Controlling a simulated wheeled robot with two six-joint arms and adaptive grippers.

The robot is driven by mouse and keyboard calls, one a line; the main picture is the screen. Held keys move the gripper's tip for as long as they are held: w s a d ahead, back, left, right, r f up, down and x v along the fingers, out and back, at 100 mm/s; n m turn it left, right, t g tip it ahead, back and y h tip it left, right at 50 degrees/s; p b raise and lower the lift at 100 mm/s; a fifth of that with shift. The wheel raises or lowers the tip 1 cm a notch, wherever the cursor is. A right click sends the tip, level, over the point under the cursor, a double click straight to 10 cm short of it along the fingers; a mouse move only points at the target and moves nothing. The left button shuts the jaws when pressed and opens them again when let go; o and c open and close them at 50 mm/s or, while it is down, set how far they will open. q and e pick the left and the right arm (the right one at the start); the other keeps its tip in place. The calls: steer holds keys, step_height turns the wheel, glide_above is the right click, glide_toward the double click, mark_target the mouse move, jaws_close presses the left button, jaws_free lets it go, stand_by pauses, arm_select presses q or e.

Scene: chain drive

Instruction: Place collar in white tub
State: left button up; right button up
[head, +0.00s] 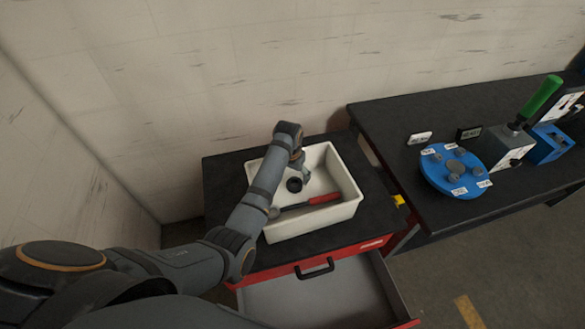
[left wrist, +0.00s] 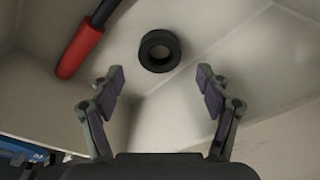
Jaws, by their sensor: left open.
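The white tub (head: 351,203) stands on the black top of a red cabinet. The collar, a black ring (left wrist: 160,51), lies on the tub's floor and also shows in the head view (head: 294,185). My left gripper (left wrist: 160,82) is inside the tub, open and empty. In the left wrist view the collar lies beyond and between its spread fingertips, apart from them. In the head view my left wrist hides most of the fingers. My right gripper is in neither view.
A red-handled tool (head: 322,199) lies in the tub, beside the collar. An open drawer (head: 325,300) juts out below. The black bench (head: 390,122) at right holds a blue disc (head: 436,180) with several knobs and a green-handled device (head: 541,98). A wall stands behind.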

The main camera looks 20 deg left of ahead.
mark_target(292, 188)
arm_select(q)
step_height(292, 188, up, 7)
steer(key=s, duration=0.1)
steer(key=shift+b, duration=0.35)
steer(key=shift+s, duration=0.1)
